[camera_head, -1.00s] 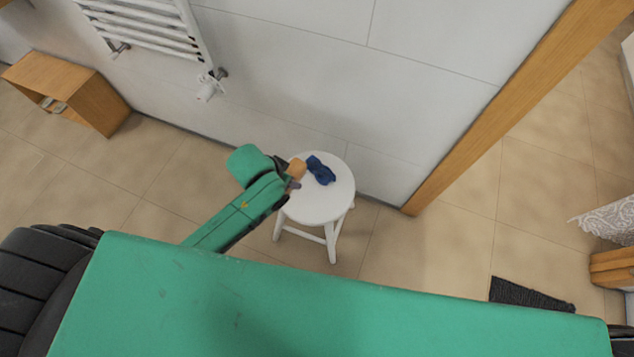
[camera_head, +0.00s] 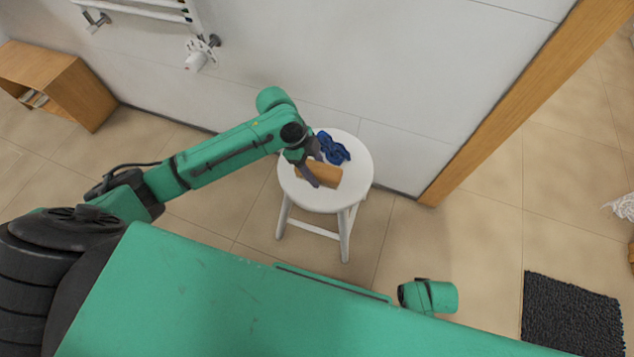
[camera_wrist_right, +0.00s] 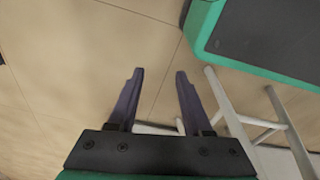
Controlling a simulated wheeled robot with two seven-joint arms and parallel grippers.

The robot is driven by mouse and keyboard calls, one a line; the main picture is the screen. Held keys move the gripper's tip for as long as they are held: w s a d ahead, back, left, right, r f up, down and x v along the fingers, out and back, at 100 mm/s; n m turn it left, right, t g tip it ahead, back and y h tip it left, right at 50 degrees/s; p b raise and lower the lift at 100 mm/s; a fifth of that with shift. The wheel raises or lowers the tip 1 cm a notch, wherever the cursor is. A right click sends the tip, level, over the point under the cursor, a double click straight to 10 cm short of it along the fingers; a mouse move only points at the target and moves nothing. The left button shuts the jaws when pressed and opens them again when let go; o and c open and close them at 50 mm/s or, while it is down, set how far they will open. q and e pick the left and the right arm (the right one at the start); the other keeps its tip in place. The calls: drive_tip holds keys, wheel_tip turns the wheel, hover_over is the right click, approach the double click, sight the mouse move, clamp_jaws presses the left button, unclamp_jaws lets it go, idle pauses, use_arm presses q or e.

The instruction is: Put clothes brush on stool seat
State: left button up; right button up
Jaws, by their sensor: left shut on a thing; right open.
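The clothes brush (camera_head: 325,174) shows a tan-brown wooden body in the head view, at the white stool seat (camera_head: 345,190). My left gripper (camera_head: 313,172) is shut on the brush and partly covers it. The brush is over the front-middle of the seat; I cannot tell whether it touches the surface. The stool stands upright, and its legs also show in the right wrist view (camera_wrist_right: 236,125). My right gripper (camera_wrist_right: 157,90) is open and empty, with bare floor beyond its fingers.
A dark blue crumpled item (camera_head: 334,148) lies on the seat, behind the brush. A wall with a towel radiator (camera_head: 150,10) is behind the stool. A wooden door frame (camera_head: 500,110) stands to the right, a wooden cabinet (camera_head: 60,85) left, a dark mat (camera_head: 570,310) front right.

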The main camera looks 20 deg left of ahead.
use_arm(q)
wheel_tip(320, 180, down, 5)
drive_tip(key=shift+f+b, duration=0.1)
drive_tip(key=shift+b, duration=0.5)
drive_tip(key=shift+f, duration=0.25)
use_arm(e)
drive_tip(key=w+r, duration=0.1)
drive_tip(key=w+a+r, duration=0.1)
drive_tip(key=r, duration=0.1)
drive_tip(key=shift+w, duration=0.1)
use_arm(q)
drive_tip(key=o, duration=1.3)
